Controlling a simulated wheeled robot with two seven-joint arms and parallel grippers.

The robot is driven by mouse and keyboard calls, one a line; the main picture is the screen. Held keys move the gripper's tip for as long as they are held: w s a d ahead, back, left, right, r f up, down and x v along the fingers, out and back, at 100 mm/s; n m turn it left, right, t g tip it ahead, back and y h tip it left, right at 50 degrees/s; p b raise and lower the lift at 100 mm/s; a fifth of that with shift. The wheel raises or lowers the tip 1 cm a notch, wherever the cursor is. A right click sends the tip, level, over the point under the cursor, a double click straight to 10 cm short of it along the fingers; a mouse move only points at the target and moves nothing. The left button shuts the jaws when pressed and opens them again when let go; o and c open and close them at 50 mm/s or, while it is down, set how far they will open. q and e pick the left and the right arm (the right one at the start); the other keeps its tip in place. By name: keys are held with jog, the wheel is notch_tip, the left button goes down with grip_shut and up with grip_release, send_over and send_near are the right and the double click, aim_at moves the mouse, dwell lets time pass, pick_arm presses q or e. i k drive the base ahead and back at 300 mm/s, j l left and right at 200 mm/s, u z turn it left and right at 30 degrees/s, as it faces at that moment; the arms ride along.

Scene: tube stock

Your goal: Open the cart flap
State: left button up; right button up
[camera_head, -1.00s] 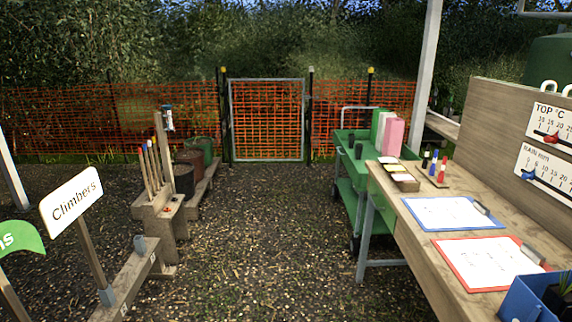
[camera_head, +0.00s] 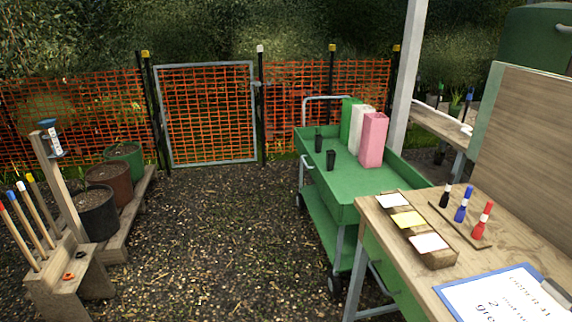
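A green two-tier cart (camera_head: 342,207) stands right of centre, beyond the near wooden bench. Its top is a shallow tray with raised sides, and a lower shelf (camera_head: 326,222) shows beneath. A pale push handle (camera_head: 325,99) rises at its far end. The tray holds green, white and pink upright blocks (camera_head: 373,140) and two small dark pots (camera_head: 330,160). I cannot make out a separate flap on the cart; the bench corner hides part of its near right side. Neither of my grippers is in view.
The wooden bench (camera_head: 378,204) at lower right holds cards, coloured markers and a clipboard (camera_head: 497,296). Pots (camera_head: 108,180) and a tool stand (camera_head: 60,275) line the left. A closed mesh gate (camera_head: 208,115) stands behind. Gravel between is clear.

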aim_at(335, 203)
jog(key=i+l+z, duration=0.2)
jog(key=i, duration=0.9)
jog(key=i+j+z, duration=0.1)
jog(key=z, duration=0.25)
jog(key=i+j+z, duration=0.1)
jog(key=z, duration=0.25)
jog(key=j+z, duration=0.2)
jog(key=z, duration=0.2)
